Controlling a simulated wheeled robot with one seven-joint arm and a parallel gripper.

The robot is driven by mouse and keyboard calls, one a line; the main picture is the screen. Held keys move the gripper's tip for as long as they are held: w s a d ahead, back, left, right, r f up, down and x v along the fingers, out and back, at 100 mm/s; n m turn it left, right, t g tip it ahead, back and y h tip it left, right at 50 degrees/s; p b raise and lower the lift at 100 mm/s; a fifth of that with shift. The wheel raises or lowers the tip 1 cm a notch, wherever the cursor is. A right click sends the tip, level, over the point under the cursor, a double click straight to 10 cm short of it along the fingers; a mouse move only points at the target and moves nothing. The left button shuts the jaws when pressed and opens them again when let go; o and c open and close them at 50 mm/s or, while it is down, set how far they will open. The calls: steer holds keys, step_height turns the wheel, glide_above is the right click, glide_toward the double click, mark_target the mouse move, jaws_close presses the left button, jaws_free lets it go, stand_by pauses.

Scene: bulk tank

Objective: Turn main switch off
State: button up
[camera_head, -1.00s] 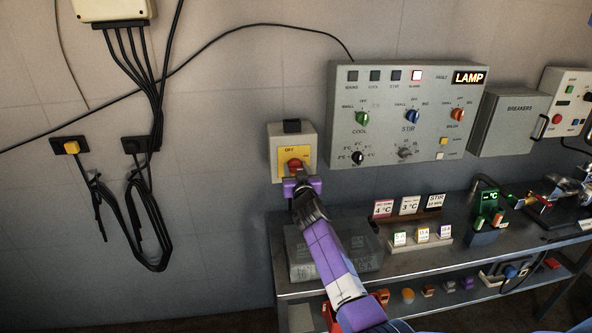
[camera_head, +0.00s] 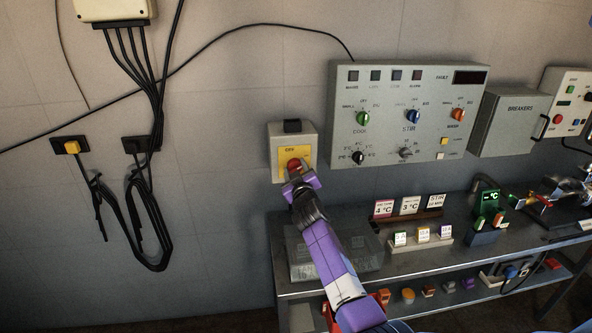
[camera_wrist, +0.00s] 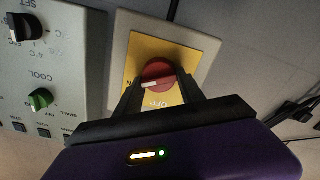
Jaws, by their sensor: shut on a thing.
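The main switch (camera_head: 293,164) is a red rotary knob on a yellow plate in a pale wall box (camera_head: 279,137). In the wrist view the red knob (camera_wrist: 158,73) sits between the fingertips of my gripper (camera_wrist: 160,92), and its white pointer mark lies near the lettering at the lower side of the plate. My gripper (camera_head: 297,176) is shut on the knob, and its purple body hides the lower part of the box in the head view.
The control panel (camera_head: 410,115) right of the box has dark lamps and a dark display. A breakers box (camera_head: 508,122) is beyond it. A metal bench (camera_head: 390,268) with cards and small items stands below. Cables (camera_head: 150,225) hang at left.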

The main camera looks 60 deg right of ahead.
steer(key=n, duration=0.6)
steer(key=shift+w+a+n+p, duration=0.1)
steer(key=shift+n+p, duration=0.2)
steer(key=shift+p, duration=0.05)
steer(key=n, duration=0.3)
steer(key=n+p, duration=0.1)
steer(key=n, duration=0.1)
steer(key=shift+f+n, duration=0.25)
steer(key=shift+n, duration=0.05)
steer(key=o, duration=1.4)
steer(key=shift+c, duration=0.2)
steer(key=p+v, duration=0.1)
steer(key=v, duration=0.7)
steer(key=shift+w, duration=0.1)
